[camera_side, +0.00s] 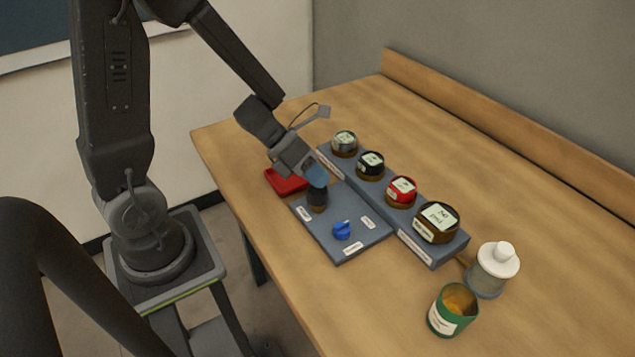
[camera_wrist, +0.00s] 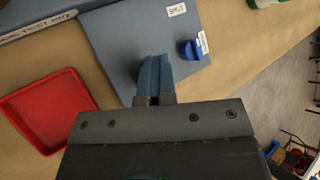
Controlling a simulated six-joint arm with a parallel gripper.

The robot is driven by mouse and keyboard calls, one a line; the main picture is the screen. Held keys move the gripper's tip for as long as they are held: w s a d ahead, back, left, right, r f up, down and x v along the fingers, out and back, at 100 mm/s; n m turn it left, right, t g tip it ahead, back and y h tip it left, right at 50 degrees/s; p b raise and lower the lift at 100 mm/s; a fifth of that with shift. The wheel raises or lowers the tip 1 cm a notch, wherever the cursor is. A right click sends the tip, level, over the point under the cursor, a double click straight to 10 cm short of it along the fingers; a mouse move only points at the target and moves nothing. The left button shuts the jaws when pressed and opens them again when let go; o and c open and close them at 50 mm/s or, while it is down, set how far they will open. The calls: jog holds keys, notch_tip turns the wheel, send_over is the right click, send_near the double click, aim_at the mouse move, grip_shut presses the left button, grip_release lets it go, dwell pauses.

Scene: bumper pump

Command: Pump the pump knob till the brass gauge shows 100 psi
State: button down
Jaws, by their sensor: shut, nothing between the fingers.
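The pump knob (camera_side: 317,198) is a dark cylinder standing on the blue-grey panel (camera_side: 366,247). My gripper (camera_side: 317,178) is shut and empty, with its blue fingertips at or just over the top of the knob in the side view; I cannot tell whether they touch it. In the wrist view the shut fingers (camera_wrist: 154,75) point at the panel and the knob is hidden. The gauges stand in a row on a raised strip; the largest, with a brass rim (camera_side: 437,222), is at the near end. Its display reads psi, but the number is too small to read surely.
A blue turn knob (camera_side: 342,230) sits on the panel. A red tray (camera_side: 286,181) lies beside the panel. Smaller gauges (camera_side: 344,143), (camera_side: 401,191) stand behind. A white-capped bottle (camera_side: 493,270) and a green can (camera_side: 453,310) are at the right. The table is clear behind the gauges.

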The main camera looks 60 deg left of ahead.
jog(key=shift+s, duration=0.1)
jog(key=shift+r, duration=1.4)
jog(key=shift+r, duration=0.1)
jog(key=shift+r, duration=2.4)
